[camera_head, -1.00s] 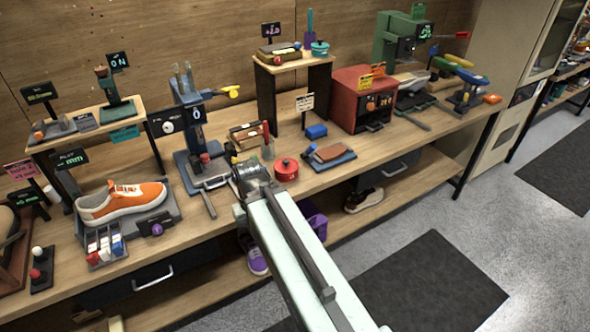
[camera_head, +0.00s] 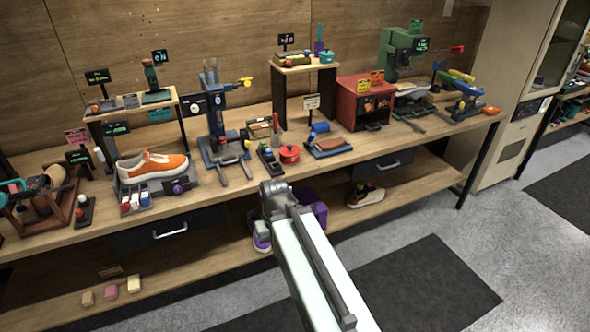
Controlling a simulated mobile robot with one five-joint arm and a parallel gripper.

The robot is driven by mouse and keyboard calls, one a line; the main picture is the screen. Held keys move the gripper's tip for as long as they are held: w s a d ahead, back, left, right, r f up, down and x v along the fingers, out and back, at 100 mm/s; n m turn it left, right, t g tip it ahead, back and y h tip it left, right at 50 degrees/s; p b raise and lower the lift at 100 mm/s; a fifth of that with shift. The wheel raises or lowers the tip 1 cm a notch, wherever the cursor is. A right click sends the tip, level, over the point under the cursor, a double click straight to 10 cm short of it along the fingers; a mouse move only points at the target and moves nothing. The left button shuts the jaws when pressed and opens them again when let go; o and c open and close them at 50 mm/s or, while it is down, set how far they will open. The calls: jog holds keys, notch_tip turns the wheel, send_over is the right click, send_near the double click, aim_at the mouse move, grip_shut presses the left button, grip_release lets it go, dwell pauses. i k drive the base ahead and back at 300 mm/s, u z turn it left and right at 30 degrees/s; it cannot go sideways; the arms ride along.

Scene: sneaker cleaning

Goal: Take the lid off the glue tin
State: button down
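A small round red tin (camera_head: 289,154) with a knobbed lid on top stands near the front edge of the workbench. A similar teal tin (camera_head: 327,57) stands on the small raised shelf at the back. No label shows which one holds glue. My gripper (camera_head: 272,188) is at the far end of my pale arm, in front of the bench edge and below the red tin in the picture. It is apart from both tins. Its fingers are too small and hidden by the wrist to tell whether they are open.
A black tray (camera_head: 269,160) lies left of the red tin, and a brush on a blue mat (camera_head: 327,146) lies right. An orange sneaker (camera_head: 152,165) sits further left. A purple bin (camera_head: 311,206) stands on the lower shelf behind my arm. The floor in front is clear.

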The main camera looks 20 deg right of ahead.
aim_at(289, 150)
jog(key=z, duration=0.05)
jog(key=k, duration=0.15)
jog(key=z, duration=0.25)
jog(key=i, duration=1.05)
jog(key=u, duration=3.55)
jog(key=k, duration=1.65)
jog(key=u, duration=0.1)
